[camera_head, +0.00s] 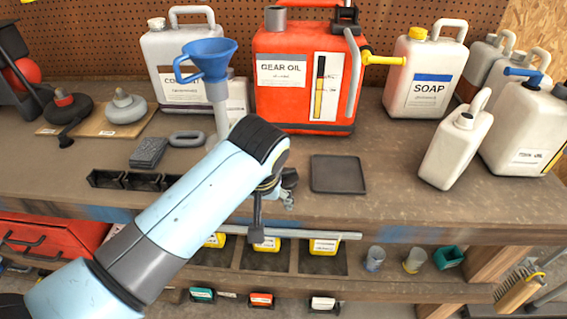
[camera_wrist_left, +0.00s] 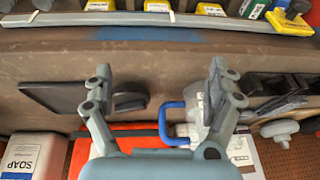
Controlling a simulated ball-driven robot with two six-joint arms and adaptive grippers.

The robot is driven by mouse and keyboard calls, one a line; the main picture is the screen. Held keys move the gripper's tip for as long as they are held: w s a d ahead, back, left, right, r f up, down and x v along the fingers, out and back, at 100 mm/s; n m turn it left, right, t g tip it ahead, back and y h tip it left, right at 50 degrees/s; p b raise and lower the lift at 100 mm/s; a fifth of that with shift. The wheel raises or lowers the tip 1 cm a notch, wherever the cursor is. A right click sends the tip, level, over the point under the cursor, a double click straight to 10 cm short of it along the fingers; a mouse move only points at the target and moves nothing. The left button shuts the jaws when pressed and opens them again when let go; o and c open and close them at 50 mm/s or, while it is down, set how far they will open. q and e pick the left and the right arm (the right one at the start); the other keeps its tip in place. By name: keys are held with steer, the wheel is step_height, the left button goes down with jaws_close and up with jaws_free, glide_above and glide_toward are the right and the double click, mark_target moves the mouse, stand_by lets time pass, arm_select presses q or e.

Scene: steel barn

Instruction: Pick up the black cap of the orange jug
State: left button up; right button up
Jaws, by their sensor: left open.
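The orange jug (camera_head: 300,95) marked GEAR OIL stands at the back of the bench, with a grey spout at its top left and a black part (camera_head: 345,15) at its top right. A dark rounded piece (camera_wrist_left: 130,98) lies beside the black tray; it may be the cap, but I cannot tell. In the head view this piece (camera_head: 290,178) is partly hidden by my gripper. My left gripper (camera_head: 272,200) points down in front of the jug, above the bench. In the wrist view its fingers (camera_wrist_left: 160,72) are spread, with nothing between the tips. My right gripper is not in view.
A shallow black tray (camera_head: 338,174) lies right of my gripper. A blue funnel (camera_head: 208,60) stands close behind my arm. The white SOAP jug (camera_head: 425,75) and a smaller white jug (camera_head: 455,140) stand at right. Small black bins (camera_head: 125,180) line the front edge at left.

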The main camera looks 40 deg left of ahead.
mark_target(285, 172)
arm_select(q)
steer(key=w+d+r+n+p, duration=0.1)
steer(key=w+r+n+p, duration=0.1)
steer(key=w+r+n, duration=0.4)
steer(key=shift+m+y, duration=0.4)
steer(key=shift+m, duration=0.2)
steer(key=w+f, duration=0.1)
steer(key=w+a+f, duration=0.1)
steer(key=w, duration=0.1)
steer(key=shift+w+a+f, duration=0.15)
steer(key=shift+w+f, duration=0.1)
steer(key=shift+f, duration=0.1)
steer(key=x, duration=0.5)
steer(key=shift+f, duration=0.45)
steer(key=c, duration=1.2)
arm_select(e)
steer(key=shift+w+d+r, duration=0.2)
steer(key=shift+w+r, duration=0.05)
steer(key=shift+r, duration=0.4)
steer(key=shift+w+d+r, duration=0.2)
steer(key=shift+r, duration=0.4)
arm_select(q)
steer(key=shift+r, duration=0.1)
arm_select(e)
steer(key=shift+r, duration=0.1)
